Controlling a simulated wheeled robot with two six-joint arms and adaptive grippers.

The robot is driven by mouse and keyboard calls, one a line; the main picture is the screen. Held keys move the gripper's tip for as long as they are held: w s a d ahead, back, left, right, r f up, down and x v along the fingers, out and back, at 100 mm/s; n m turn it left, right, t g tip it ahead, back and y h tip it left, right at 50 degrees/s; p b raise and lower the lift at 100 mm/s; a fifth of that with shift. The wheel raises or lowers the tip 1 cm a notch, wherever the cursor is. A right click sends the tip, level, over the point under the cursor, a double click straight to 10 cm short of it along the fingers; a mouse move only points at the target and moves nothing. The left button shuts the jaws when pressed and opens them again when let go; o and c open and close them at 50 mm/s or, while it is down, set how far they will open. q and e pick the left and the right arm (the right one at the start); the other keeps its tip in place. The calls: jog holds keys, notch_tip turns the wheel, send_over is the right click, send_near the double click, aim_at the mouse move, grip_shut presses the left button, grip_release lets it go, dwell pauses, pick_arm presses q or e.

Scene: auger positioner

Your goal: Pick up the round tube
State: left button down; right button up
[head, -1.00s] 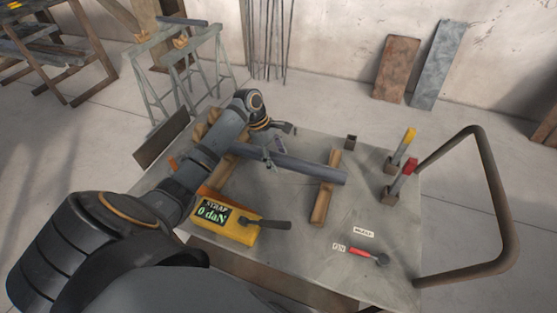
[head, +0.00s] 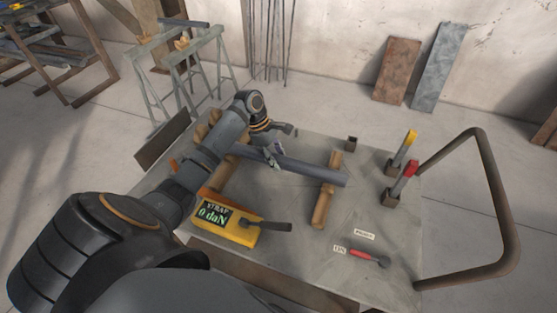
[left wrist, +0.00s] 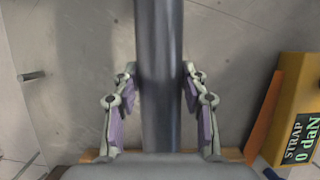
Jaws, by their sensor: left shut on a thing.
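The round tube (head: 312,169) is a long dark grey pipe lying across wooden blocks on the cart top. It also shows in the left wrist view (left wrist: 159,50), running up the middle of the picture. My left gripper (head: 272,156) is at the tube's left part. In the wrist view its two fingers (left wrist: 159,82) with purple pads are on either side of the tube, shut on it. The tube's far right end is free. Its left part is partly hidden by my left arm. My right gripper is not in view.
A wooden block (head: 325,192) is under the tube's right part. A yellow strap gauge (head: 226,224) with a dark handle lies in front. A red-handled tool (head: 366,256) lies front right. Clamps with yellow and red handles (head: 410,168) stand near the right edge, by the cart's push bar (head: 497,190).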

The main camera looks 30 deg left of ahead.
aim_at(280, 156)
pick_arm(q)
jog(key=shift+w+r, duration=0.1)
jog(key=shift+r, duration=0.05)
jog(key=shift+r, duration=1.5)
jog(key=s+d+r+p, duration=0.2)
jog(key=s+r+p, duration=0.1)
jog(key=s+r, duration=0.2)
jog(key=s+d+r+p, duration=0.2)
jog(key=s+r+p, duration=0.2)
jog(key=s, duration=0.4)
jog(key=shift+s+d+r, duration=0.15)
jog(key=shift+d+r, duration=0.2)
jog(key=shift+r, duration=0.05)
jog(key=shift+r, duration=0.1)
